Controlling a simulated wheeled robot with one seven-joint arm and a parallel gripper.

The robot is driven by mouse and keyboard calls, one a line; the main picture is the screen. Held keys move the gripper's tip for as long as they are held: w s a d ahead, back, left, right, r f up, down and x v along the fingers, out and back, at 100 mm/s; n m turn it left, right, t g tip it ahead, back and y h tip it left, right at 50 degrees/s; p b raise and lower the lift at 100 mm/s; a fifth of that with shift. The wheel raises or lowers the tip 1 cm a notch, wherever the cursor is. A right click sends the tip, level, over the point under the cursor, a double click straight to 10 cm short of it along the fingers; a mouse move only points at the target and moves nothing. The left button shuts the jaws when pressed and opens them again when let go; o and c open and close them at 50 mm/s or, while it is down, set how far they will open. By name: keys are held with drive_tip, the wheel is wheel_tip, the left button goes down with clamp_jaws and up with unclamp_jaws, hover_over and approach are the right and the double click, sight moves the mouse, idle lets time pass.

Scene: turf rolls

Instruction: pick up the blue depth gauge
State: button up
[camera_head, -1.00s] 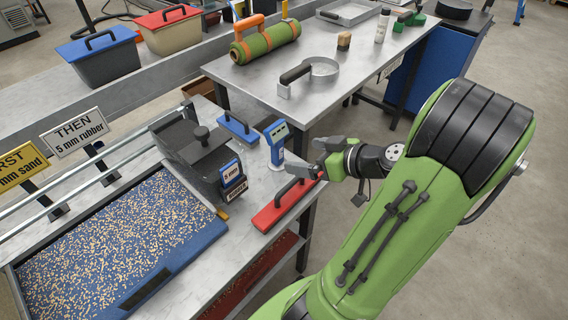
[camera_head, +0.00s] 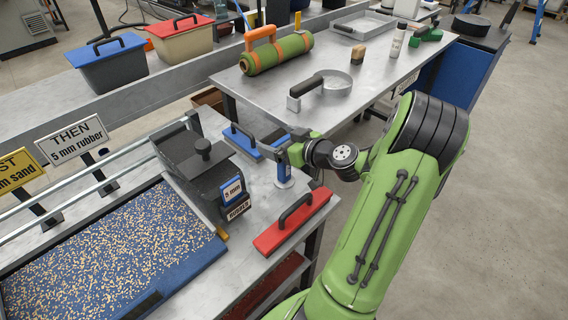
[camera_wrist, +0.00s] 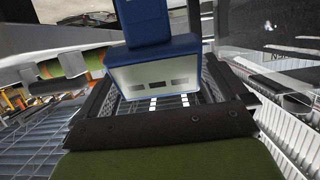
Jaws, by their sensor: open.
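The blue depth gauge (camera_head: 284,176) stands upright on the grey bench, beside the dark hopper box. In the head view, my gripper (camera_head: 282,150) is at its upper part and covers its head. In the wrist view, the gauge's blue body (camera_wrist: 153,50) with a pale face and small dark marks lies between the two dark fingers of my gripper (camera_wrist: 158,88). The fingers are open, one on each side of it. Whether either finger touches it cannot be told.
A red-based float (camera_head: 293,220) with a black handle lies in front of the gauge, and a blue one (camera_head: 243,142) lies behind. The dark hopper (camera_head: 203,175) stands close on the left. A granule-covered tray (camera_head: 110,255) fills the near left. The far table (camera_head: 330,110) holds a green roll.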

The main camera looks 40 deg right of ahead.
drive_tip(key=shift+w+f, duration=0.1)
drive_tip(key=shift+w, duration=0.2)
drive_tip(key=c, duration=1.5)
drive_tip(key=shift+r, duration=0.2)
